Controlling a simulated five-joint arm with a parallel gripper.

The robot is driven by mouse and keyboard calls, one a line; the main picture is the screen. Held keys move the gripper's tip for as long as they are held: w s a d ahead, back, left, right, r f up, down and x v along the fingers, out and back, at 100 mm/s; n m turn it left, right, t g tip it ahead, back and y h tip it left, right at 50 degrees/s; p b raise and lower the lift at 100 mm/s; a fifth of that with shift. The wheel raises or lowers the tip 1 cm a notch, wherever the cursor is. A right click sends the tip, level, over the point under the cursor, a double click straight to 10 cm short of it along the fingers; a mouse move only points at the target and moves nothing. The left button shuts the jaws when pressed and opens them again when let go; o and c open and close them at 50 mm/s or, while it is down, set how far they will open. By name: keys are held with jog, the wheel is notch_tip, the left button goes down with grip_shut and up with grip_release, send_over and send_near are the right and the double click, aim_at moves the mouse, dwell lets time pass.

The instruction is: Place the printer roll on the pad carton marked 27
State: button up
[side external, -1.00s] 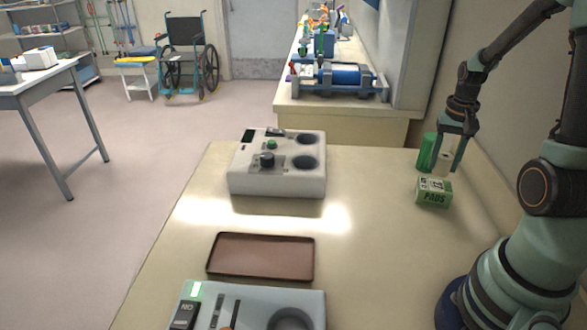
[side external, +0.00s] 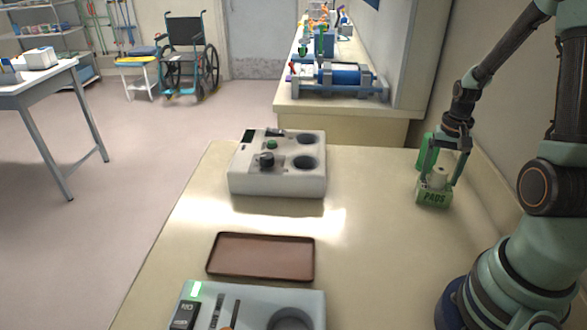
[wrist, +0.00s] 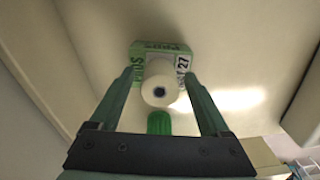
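The printer roll (side external: 440,175) is a short white cylinder. It stands upright on the green pad carton (side external: 433,198), as far as I can tell touching its top. In the wrist view the roll (wrist: 157,82) shows its dark core hole, with the carton (wrist: 184,62) marked 27 beneath. My gripper (side external: 439,182) is around the roll, one finger on each side, with a small gap at each finger. In the wrist view my gripper (wrist: 159,77) also looks open. The roll hides part of the carton's top.
A green cylinder (side external: 424,152) stands just behind the carton, close to my gripper. A white device (side external: 277,178) with two round wells stands to the left. A brown tray (side external: 261,257) lies nearer the front. The bench between them and the carton is clear.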

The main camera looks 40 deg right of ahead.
aim_at(441, 170)
notch_tip(441, 170, up, 12)
jog(key=w+a+r+n+t, duration=0.1)
jog(key=a+n, duration=0.4)
jog(key=a, duration=0.7)
jog(key=w+a+r+n+t, duration=0.2)
jog(key=a+r+n+t, duration=0.2)
jog(key=a, duration=0.8)
notch_tip(441, 170, up, 2)
jog(key=n, duration=0.2)
jog(key=shift+w+a+r+n+t, duration=0.2)
jog(key=shift+w+n+t, duration=0.1)
